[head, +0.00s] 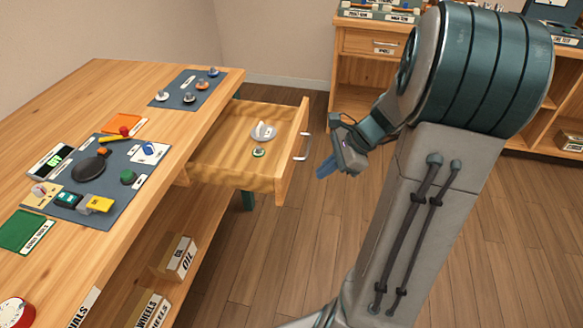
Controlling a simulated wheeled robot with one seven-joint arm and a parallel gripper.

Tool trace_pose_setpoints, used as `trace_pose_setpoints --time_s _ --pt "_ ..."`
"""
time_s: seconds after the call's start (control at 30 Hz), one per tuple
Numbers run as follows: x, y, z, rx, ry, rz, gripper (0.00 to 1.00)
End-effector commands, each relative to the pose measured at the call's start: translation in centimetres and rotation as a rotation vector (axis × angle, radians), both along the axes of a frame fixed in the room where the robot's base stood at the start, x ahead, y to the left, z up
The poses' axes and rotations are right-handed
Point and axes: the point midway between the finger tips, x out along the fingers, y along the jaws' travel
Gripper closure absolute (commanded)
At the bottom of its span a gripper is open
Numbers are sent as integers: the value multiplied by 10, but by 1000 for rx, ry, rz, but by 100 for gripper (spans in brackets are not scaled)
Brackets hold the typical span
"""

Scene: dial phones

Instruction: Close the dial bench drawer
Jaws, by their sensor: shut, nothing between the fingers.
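The dial bench drawer (289,165) is pulled out from the right side of the wooden bench (196,128). Its front panel carries a pale metal handle (302,146). Inside the drawer lie a white knob-like part (263,132) and a small green and white part (258,153). My gripper (325,168) is shut and empty. In the picture it is just right of the drawer handle, with a small gap between them. Its blue fingers point left and down. I cannot tell the exact depth between gripper and handle.
On the bench top are a dark mat (85,205) with tools and small parts, a second mat (190,92) with several knobs, and a green card (22,231). Labelled boxes (178,258) sit on the shelf below. Another wooden bench (357,72) stands behind. The floor right of the drawer is open.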

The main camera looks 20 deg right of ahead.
Motion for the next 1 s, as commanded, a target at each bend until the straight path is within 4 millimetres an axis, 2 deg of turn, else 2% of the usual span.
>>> trace_pose_setpoints --time_s 0.03,0.2,0.37,0.53,0.9,1.0 --pt "4 -15 -6 51 13 -86 100" --pt "13 -44 -13 174 39 -273 100" --pt "17 -52 -17 215 46 -332 100" --pt "25 -39 -33 217 47 -331 100" --pt "55 7 -89 217 47 -329 100" --pt "65 20 -86 213 44 -327 100"
